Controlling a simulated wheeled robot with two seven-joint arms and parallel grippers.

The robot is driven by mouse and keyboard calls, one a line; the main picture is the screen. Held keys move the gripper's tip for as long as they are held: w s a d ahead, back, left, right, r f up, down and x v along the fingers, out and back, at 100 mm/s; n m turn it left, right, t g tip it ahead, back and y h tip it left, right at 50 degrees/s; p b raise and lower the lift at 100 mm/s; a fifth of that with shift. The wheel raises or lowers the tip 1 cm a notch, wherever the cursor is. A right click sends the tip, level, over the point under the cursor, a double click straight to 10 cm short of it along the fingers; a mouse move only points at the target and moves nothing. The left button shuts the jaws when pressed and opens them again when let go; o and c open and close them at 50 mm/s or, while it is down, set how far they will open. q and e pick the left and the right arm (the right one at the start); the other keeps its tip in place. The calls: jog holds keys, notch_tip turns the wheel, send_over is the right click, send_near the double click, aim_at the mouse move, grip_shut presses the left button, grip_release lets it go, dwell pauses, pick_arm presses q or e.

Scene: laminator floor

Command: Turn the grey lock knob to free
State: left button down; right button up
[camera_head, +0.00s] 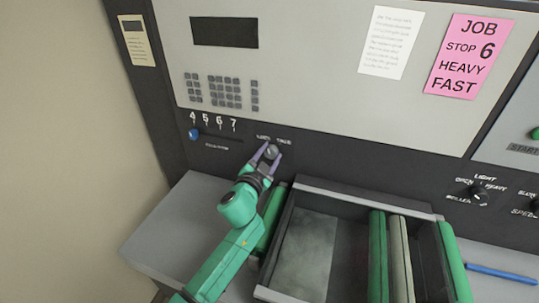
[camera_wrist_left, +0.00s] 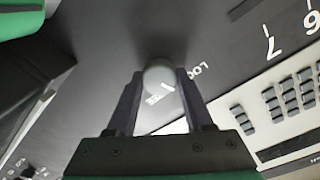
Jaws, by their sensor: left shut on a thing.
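The grey lock knob (camera_head: 271,152) sits on the dark panel strip, below the keypad and between two small white labels. In the left wrist view the round grey knob (camera_wrist_left: 160,76) is between my fingers, with a white mark on its face. My left gripper (camera_head: 266,155) reaches up to the panel with its purple-grey fingers on either side of the knob, shut on it. The left wrist view also shows the gripper (camera_wrist_left: 160,95) from behind. The label beside the knob is partly hidden there. My right gripper is not in view.
A blue-tipped slider (camera_head: 194,134) under the numbers 4 to 7 is left of the knob. An open tray with green and cream rollers (camera_head: 377,255) lies below right. A pink job card (camera_head: 468,56) and a roller knob (camera_head: 478,193) are at the right.

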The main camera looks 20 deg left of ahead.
pick_arm(q)
jog(key=m, duration=0.6)
jog(key=shift+f, duration=0.1)
jog(key=m, duration=0.6)
jog(key=shift+f+y+p, duration=0.1)
jog(key=shift+y+p, duration=0.2)
jog(key=shift+d+m, duration=0.1)
jog(key=shift+m, duration=0.3)
jog(key=shift+c, duration=1.4)
grip_release()
jog(key=s+a+b, duration=0.1)
jog(key=s+b, duration=0.1)
jog(key=s, duration=1.2)
jog(key=shift+s+r+b, duration=0.3)
jog(key=shift+r, duration=0.05)
